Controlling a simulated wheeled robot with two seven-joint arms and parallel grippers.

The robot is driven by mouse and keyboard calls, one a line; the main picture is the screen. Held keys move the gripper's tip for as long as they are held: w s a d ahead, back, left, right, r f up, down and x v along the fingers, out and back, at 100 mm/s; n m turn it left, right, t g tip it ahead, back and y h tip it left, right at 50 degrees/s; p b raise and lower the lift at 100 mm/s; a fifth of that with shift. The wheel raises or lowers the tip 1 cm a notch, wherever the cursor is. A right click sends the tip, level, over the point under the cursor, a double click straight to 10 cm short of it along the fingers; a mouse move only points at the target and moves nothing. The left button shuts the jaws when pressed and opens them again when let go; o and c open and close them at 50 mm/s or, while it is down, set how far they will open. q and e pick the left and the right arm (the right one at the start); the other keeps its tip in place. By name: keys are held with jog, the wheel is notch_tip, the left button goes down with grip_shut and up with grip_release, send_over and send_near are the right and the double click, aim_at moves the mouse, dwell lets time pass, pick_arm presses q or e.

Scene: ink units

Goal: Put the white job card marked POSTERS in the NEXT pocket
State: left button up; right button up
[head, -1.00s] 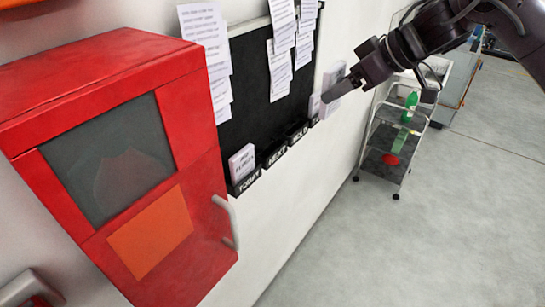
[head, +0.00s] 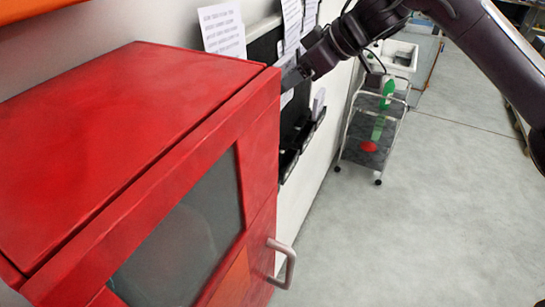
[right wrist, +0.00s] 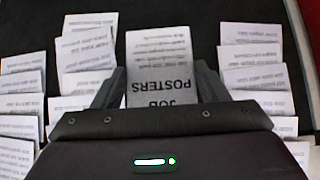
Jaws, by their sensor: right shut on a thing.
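My right gripper (head: 292,76) is shut on the white job card (right wrist: 160,55), whose words JOB and POSTERS read upside down in the right wrist view. The card sits between the two fingers (right wrist: 160,88), in front of the dark board. In the head view the gripper is close to the board, above the black pockets (head: 289,163), just past the red cabinet's edge. No pocket label is readable now, so I cannot tell which is NEXT; the cabinet hides the nearer part of the row. My left gripper is not in view.
The red cabinet (head: 120,130) with its grey handle (head: 284,263) fills the left and near side. Printed sheets (head: 222,30) hang on the board, with several on both sides of the card. A wheeled cart (head: 372,140) stands farther back.

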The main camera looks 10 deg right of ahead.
jog(key=f+p, duration=0.1)
jog(key=f, duration=0.5)
jog(key=f+p, duration=0.2)
jog(key=f, duration=0.4)
jog(key=d+f+p, duration=0.1)
jog(key=f+p, duration=0.1)
jog(key=f, duration=0.5)
jog(key=shift+s+d, duration=0.1)
jog(key=shift+s, duration=0.25)
jog(key=o, duration=1.1)
jog(key=shift+r, duration=0.1)
jog(key=shift+c, duration=0.2)
jog(key=b+v, duration=0.3)
jog(key=v, duration=0.9)
